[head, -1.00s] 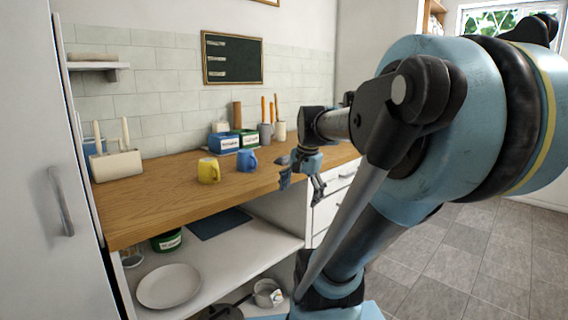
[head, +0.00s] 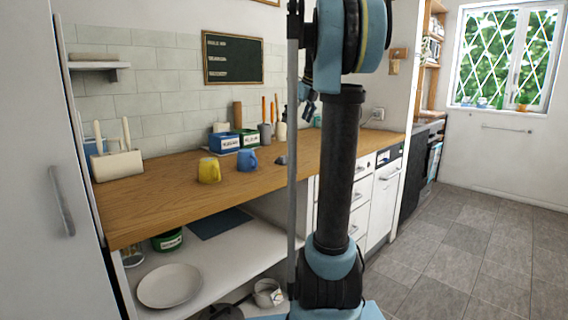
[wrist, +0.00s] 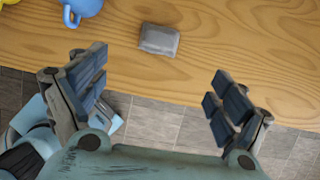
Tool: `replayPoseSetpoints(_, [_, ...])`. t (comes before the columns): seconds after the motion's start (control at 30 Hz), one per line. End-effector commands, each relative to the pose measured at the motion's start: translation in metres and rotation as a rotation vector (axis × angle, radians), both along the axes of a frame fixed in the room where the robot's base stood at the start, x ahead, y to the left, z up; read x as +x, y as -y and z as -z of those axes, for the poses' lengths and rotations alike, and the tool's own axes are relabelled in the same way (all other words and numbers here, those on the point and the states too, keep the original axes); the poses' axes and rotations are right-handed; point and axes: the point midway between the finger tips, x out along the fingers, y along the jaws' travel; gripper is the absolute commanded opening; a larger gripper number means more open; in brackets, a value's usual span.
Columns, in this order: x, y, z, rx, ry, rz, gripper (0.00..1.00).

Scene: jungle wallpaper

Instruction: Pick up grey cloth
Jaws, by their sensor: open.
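A small grey folded cloth (wrist: 160,40) lies flat on the wooden counter near its front edge. In the head view it shows as a small dark grey patch (head: 281,160) right of the blue mug, partly beside my arm. My gripper (wrist: 161,66) is open and empty, its two dark-padded fingers spread wide. In the wrist view the cloth lies beyond the fingertips, between their lines and apart from them. In the head view my gripper (head: 308,108) is partly hidden by my arm, above the counter.
A blue mug (head: 247,160) and a yellow mug (head: 209,170) stand left of the cloth. The counter (head: 160,205) is clear around the cloth. A shelf below holds a plate (head: 169,286) and a dark sheet (head: 219,223).

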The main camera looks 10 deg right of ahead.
Motion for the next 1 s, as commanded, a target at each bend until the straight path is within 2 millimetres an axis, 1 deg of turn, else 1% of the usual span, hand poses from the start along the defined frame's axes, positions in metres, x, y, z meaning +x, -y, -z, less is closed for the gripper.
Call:
replayPoseSetpoints(0.07, [0.004, -0.001, 0.005, 0.003, -0.001, 0.008, 0.91])
replayPoseSetpoints(0.17, [0.008, -0.005, 0.02, 0.004, -0.002, 0.009, 0.91])
replayPoseSetpoints(0.6, [0.031, -0.023, 0.09, 0.003, -0.001, 0.006, 0.91])
replayPoseSetpoints(0.73, [0.036, -0.026, 0.104, 0.002, 0.0, 0.007, 0.91])
replayPoseSetpoints(0.93, [0.039, -0.028, 0.114, 0.002, 0.0, 0.007, 0.91])
replayPoseSetpoints(1.0, [0.041, -0.03, 0.12, 0.002, 0.0, 0.007, 0.91])
